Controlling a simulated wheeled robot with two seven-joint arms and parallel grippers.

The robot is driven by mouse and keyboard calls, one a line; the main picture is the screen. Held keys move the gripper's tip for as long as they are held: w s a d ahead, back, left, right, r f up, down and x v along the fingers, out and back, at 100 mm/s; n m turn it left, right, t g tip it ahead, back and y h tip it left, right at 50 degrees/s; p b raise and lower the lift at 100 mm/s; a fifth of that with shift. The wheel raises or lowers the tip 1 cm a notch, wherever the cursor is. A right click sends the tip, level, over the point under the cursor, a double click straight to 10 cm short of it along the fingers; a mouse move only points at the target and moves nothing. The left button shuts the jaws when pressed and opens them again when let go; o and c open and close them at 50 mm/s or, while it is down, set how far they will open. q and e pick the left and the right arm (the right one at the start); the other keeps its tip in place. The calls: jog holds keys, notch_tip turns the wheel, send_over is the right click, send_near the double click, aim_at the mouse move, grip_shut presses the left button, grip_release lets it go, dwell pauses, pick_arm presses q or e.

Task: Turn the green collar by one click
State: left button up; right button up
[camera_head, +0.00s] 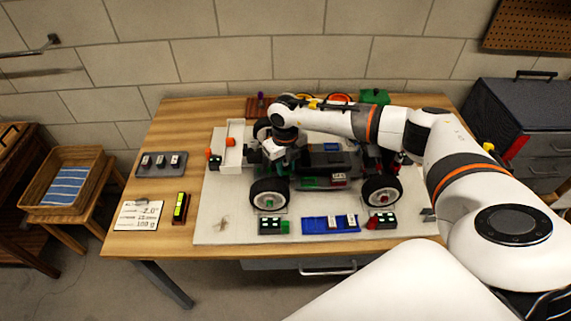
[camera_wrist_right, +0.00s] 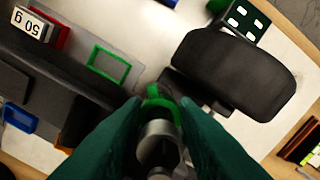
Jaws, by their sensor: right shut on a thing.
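The green collar (camera_wrist_right: 160,96) shows in the right wrist view as a green ring around the end of a grey metal cylinder (camera_wrist_right: 158,140). My right gripper (camera_wrist_right: 157,118) is shut on it, one dark green-tinted finger on each side; the fingers hide its flanks. In the head view my right gripper (camera_head: 270,152) reaches down at the left end of the racecar (camera_head: 332,160), over the wheel side, and the collar cannot be made out there. The racecar's near wheels are a left wheel (camera_head: 269,192) and a right wheel (camera_head: 381,190). My left gripper is not in view.
The car stands on a pale mat (camera_head: 215,230) on a wooden table. A white tray (camera_head: 235,135) is left of the car. A blue tray (camera_head: 330,224) lies in front, and a grey tray (camera_head: 160,164) at left. A black tyre (camera_wrist_right: 235,68) is close to my right fingers.

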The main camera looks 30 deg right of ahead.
jog(key=m, duration=0.4)
jog(key=shift+m, duration=0.3)
jog(key=o, duration=1)
jog(key=shift+w, duration=0.1)
notch_tip(320, 180, up, 12)
jog(key=shift+a+b, duration=0.1)
jog(key=shift+b, duration=0.75)
